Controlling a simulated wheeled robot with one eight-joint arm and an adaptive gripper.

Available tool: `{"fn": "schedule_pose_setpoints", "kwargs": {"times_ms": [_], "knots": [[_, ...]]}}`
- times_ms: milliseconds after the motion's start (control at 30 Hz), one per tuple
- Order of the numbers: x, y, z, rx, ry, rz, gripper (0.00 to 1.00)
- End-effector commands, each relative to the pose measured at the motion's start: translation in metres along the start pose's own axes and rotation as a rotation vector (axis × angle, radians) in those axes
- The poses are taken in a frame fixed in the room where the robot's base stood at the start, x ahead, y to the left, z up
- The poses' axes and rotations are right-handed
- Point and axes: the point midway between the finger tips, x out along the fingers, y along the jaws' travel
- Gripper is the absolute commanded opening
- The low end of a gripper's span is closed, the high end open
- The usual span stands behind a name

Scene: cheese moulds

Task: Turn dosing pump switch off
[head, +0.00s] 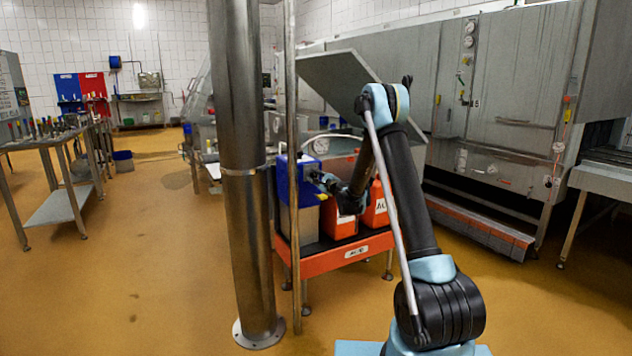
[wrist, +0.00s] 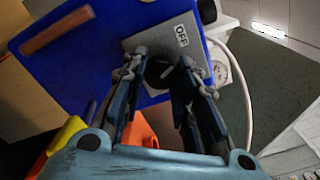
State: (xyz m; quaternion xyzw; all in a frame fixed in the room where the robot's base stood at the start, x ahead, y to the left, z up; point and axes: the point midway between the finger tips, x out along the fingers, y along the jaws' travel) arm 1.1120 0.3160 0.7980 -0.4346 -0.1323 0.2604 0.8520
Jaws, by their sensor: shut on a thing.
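The dosing pump is a blue box (head: 290,183) on the orange stand, left of my arm in the head view. Its blue housing (wrist: 100,62) fills the upper left of the wrist view. A grey plate on it carries a white OFF label (wrist: 181,36). The dark switch knob (wrist: 160,73) sits on this plate between my fingers and is partly hidden by them. My gripper (wrist: 164,62) is shut on the switch knob, with a finger on each side. In the head view my gripper (head: 315,176) is at the pump's right side; the switch is too small to make out there.
The orange stand (head: 335,261) holds orange canisters (head: 376,211) beside the pump. A steel column (head: 243,150) and a thin pole (head: 292,120) stand close in front at the left. A large steel machine (head: 510,120) lines the right. Open floor (head: 140,270) lies left.

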Motion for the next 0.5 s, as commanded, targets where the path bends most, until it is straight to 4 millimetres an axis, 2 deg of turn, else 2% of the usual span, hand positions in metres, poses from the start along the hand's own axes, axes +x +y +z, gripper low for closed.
{"fn": "schedule_pose_setpoints", "kwargs": {"times_ms": [200,500], "knots": [[-0.0002,0.0012,0.0011,-0.084,-0.002,0.002,0.03],[-0.0003,0.0016,0.0015,-0.12,-0.003,0.002,0.04]]}}
